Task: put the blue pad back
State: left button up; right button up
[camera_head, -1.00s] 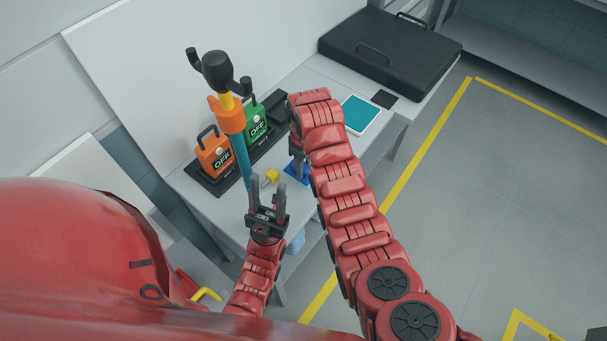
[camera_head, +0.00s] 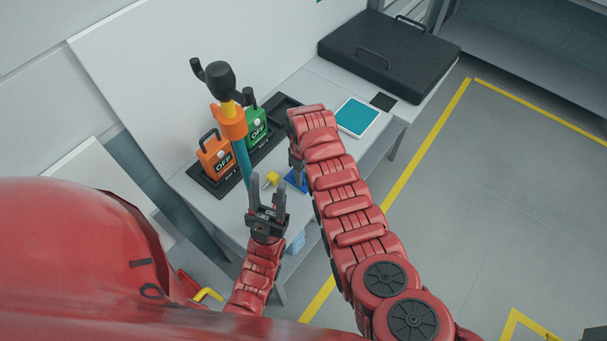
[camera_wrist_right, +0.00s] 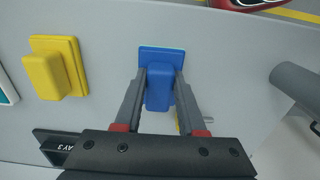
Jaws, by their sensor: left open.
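The blue pad (camera_wrist_right: 159,88) is a flat square with a raised block handle, lying on the grey bench. In the head view it (camera_head: 296,180) shows only partly, beside my right arm. My right gripper (camera_wrist_right: 160,76) has its fingers on either side of the handle; whether they press on it is unclear. In the head view this gripper is mostly hidden by my arm. My left gripper (camera_head: 266,196) is open and empty, in front of the bench. A black tray (camera_wrist_right: 58,147), its label partly hidden and ending in "AY 3", shows at the lower left of the right wrist view.
A yellow pad (camera_wrist_right: 55,68) lies left of the blue pad. A tablet (camera_head: 358,116) and black case (camera_head: 388,52) lie further right.

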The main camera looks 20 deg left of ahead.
aim_at(304, 175)
jog(key=o, duration=0.4)
jog(key=shift+r, duration=0.1)
jog(key=shift+r, duration=0.15)
notch_tip(304, 175, up, 6)
jog(key=shift+w+f+b, duration=0.15)
jog(key=shift+f+b, duration=0.05)
jog(key=shift+b, duration=0.9)
notch_tip(304, 175, up, 6)
jog(key=p, duration=0.3)
jog(key=shift+s+r, duration=0.15)
jog(key=shift+s, duration=0.05)
jog(key=shift+w, duration=0.1)
